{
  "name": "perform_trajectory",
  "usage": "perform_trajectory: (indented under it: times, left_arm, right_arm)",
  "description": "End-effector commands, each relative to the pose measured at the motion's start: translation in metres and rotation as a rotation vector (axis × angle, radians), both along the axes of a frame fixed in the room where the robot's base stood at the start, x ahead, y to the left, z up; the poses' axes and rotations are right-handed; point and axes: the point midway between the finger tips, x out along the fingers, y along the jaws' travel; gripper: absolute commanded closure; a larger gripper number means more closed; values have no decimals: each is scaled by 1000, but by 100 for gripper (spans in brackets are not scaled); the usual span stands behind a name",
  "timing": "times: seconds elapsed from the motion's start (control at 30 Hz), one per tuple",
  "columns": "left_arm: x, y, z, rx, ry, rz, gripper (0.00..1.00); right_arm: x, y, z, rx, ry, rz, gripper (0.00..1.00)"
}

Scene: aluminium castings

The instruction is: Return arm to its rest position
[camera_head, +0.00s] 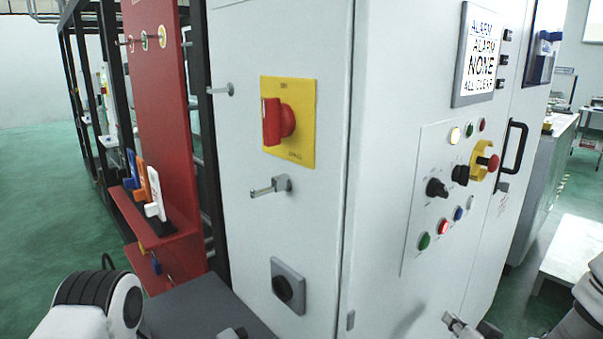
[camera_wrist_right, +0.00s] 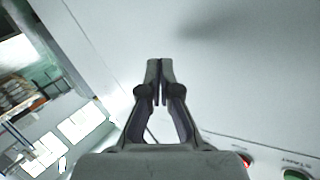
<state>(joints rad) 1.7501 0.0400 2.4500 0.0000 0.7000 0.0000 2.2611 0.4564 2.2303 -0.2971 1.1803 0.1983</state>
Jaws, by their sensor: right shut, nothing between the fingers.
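My right gripper (camera_head: 452,319) shows at the bottom of the head view, low in front of the cabinet's panel side. In the right wrist view my right gripper (camera_wrist_right: 159,64) has its two fingers together with nothing between them. It points at the pale cabinet face and I see no clear contact. My right arm (camera_head: 588,300) comes in at the lower right corner. My left arm (camera_head: 100,300) shows at the lower left. A small grey part at the bottom edge may be my left gripper, but it is mostly cut off.
The white cabinet (camera_head: 384,200) stands close in front, with a red switch (camera_head: 278,121) on a yellow plate, protruding studs, a black handle (camera_head: 513,147) and several buttons. The alarm screen (camera_head: 478,55) reads NONE, ALL CLEAR. A red tag stand (camera_head: 165,110) is left. Green floor (camera_head: 35,190) is open farther left.

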Motion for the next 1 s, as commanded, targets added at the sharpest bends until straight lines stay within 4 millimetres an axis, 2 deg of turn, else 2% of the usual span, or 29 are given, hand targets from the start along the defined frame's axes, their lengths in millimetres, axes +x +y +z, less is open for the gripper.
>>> perform_trajectory:
  times: [0.03, 0.1, 0.17, 0.2, 0.27, 0.3, 0.4, 0.5, 0.6, 1.0]
  left_arm:
    - [0, 0, 3, 0, 0, 0, 8]
    - [0, 0, 4, 0, 0, 0, 8]
    - [0, 0, 6, 0, 0, 0, 8]
    - [0, 0, 7, 0, 0, 0, 8]
    - [0, 0, 8, 0, 0, 0, 8]
    - [0, 0, 9, 0, 0, 0, 8]
    - [0, 0, 10, 0, 0, 0, 8]
    - [0, 0, 11, 0, 0, 0, 8]
    - [0, 0, 10, 0, 0, 0, 8]
    - [0, 0, 10, 0, 0, 0, 8]
  right_arm:
    - [-18, 16, -40, -27, 107, 35, 100]
    - [-49, 34, -90, -61, 253, 78, 100]
    - [-81, 48, -130, -93, 382, 118, 100]
    - [-105, 57, -154, -113, 470, 145, 100]
    - [-146, 69, -187, -145, 605, 187, 100]
    - [-174, 75, -206, -168, 695, 215, 100]
    - [-246, 86, -239, -224, 913, 285, 100]
    - [-301, 87, -248, -275, 1093, 333, 100]
    - [-329, 81, -246, -292, 1209, 342, 100]
    - [-334, 80, -246, -299, 1232, 355, 100]
